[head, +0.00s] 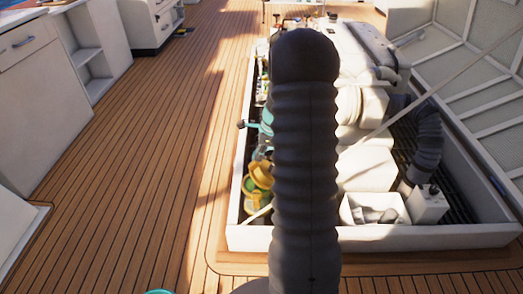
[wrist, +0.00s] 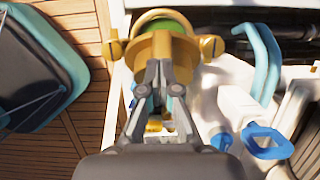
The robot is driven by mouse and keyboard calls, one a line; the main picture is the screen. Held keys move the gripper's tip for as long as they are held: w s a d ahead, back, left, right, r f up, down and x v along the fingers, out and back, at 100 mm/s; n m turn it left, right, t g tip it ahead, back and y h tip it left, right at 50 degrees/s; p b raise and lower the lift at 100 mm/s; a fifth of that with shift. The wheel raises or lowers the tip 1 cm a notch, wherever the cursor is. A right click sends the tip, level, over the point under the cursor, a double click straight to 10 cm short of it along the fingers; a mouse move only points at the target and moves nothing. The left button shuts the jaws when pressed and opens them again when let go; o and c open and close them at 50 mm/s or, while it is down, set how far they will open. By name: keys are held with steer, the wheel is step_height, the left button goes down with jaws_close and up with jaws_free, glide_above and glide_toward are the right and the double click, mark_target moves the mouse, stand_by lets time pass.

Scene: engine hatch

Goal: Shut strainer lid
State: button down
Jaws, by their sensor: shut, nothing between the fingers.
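The strainer (wrist: 165,45) is a brass-coloured round body with a green inside and a knob on either side, at the top middle of the wrist view. In the head view, brass and yellow-green parts of it (head: 260,176) show at the left inside edge of the hatch, partly covered by my arm. I cannot clearly tell the lid from the body or its angle. My gripper (wrist: 167,72) is shut and empty, its fingertips in front of the strainer's near side; I cannot tell whether they touch. In the head view my arm hides the gripper.
The white hatch frame (head: 360,238) surrounds the engine (head: 365,50). Teal pipes (wrist: 263,55) and a blue valve handle (wrist: 268,142) lie right of the strainer. A dark, teal-rimmed container (wrist: 35,65) stands on the left.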

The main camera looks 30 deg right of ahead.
steer(key=w+a+f, duration=0.5)
steer(key=a+f, duration=0.2)
steer(key=shift+f+b, duration=0.35)
steer(key=shift+f, duration=0.05)
steer(key=shift+a, duration=0.1)
stand_by(0.4)
steer(key=w+a+r+p, duration=0.1)
steer(key=w+a+r, duration=0.1)
steer(key=r, duration=0.3)
steer(key=w+a+r+p, duration=0.1)
steer(key=w+a+r, duration=0.1)
steer(key=a+r, duration=0.2)
step_height(320, 180, up, 2)
steer(key=shift+r, duration=0.1)
